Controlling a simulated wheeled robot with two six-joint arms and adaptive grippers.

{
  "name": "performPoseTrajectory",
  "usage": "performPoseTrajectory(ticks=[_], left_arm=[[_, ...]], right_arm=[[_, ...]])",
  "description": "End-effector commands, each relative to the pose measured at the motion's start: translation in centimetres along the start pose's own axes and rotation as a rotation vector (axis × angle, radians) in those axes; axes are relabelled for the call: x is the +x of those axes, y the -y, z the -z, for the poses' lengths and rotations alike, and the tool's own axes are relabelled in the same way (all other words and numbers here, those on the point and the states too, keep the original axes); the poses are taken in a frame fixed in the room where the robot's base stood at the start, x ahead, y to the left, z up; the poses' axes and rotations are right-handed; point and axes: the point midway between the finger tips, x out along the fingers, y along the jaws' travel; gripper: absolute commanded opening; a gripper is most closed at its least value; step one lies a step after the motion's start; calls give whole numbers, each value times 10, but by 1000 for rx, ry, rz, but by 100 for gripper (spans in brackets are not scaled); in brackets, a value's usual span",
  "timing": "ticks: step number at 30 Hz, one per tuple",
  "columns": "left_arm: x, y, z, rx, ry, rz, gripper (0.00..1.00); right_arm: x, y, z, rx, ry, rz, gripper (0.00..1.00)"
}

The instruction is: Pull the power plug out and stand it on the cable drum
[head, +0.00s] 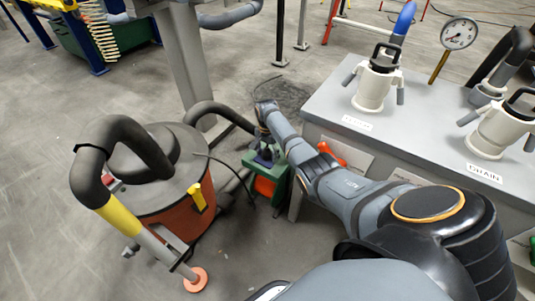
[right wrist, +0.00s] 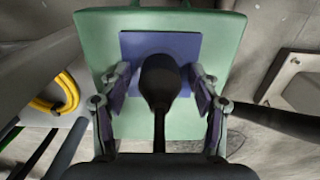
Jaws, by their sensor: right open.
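The power plug (right wrist: 160,80) is a black rounded body in the right wrist view, seated at the blue square plate (right wrist: 132,45) on a green box (right wrist: 105,28). Its dark cable (right wrist: 159,132) runs from it towards the camera. My right gripper (right wrist: 160,72) is open, with one finger on each side of the plug and a visible gap on both sides. In the head view, the right gripper (head: 265,152) is over the green box with its orange front (head: 265,187), hiding the plug. I cannot tell for sure which thing is the cable drum. My left gripper is out of view.
An orange-sided round vessel (head: 190,225) with a dark top, thick black hoses and a yellow-banded pipe stands left of the green box. A grey bench (head: 430,135) with white fittings and a gauge (head: 459,33) is at the right.

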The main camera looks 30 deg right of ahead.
Motion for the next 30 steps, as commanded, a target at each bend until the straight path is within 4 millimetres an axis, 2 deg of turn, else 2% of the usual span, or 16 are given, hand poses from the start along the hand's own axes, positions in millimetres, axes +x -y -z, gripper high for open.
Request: performPoseTrajectory(ticks=[17, 30], left_arm=[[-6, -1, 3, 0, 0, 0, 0], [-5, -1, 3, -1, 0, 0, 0]], right_arm=[[0, 0, 0, 0, 0, 0, 61], [1, 0, 0, 0, 1, 0, 1]])
